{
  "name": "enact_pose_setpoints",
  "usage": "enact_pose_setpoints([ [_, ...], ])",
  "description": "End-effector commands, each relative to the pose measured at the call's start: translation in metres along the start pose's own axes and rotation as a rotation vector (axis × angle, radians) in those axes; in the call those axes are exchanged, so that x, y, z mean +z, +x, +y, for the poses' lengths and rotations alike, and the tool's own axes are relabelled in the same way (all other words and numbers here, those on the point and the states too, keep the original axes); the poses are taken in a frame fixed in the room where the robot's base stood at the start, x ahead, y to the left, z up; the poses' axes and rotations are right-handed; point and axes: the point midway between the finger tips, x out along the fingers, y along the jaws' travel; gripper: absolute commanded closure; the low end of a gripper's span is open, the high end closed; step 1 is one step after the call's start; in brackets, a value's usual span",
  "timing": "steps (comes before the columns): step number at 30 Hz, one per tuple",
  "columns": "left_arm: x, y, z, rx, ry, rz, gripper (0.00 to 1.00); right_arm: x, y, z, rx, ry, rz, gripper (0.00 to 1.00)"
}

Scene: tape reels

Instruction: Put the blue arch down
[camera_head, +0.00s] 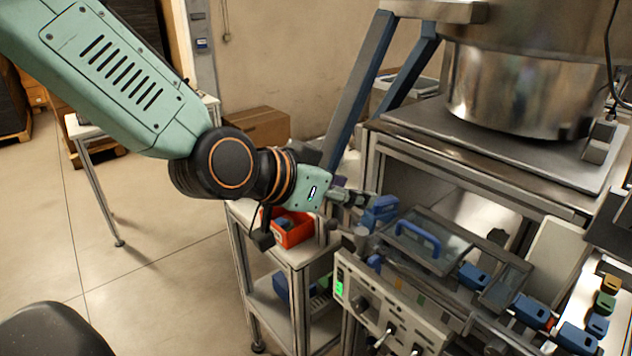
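A blue arch-shaped handle (418,238) stands on a clear-paned cover (440,256) on top of the machine, right of centre. My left gripper (366,199) is at the end of the arm from the left, up and left of the arch and apart from it. A blue block-like piece (380,212) is right at its fingertips. The fingers look close together, but I cannot tell whether they hold this piece or only overlap it in the view. My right gripper is out of view.
Several blue blocks (474,276) sit along the machine toward the lower right. A control panel (385,312) with a green light faces front. An orange bin (291,232) stands on a cart to its left. A large metal bowl (520,85) is above; a blue-grey post (358,90) rises behind the gripper.

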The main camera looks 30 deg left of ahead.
Motion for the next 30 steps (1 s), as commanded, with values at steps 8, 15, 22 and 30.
enact_pose_setpoints([
  [8,0.023,0.009,-0.001,-0.007,-0.026,-0.057,0.52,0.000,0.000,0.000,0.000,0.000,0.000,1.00],
  [15,0.135,0.035,0.002,-0.049,-0.146,-0.313,0.52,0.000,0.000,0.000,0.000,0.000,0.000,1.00],
  [22,0.259,0.032,0.017,-0.103,-0.249,-0.581,0.52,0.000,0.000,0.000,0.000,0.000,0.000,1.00],
  [30,0.394,-0.013,0.050,-0.172,-0.334,-0.881,0.52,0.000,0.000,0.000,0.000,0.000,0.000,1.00],
])
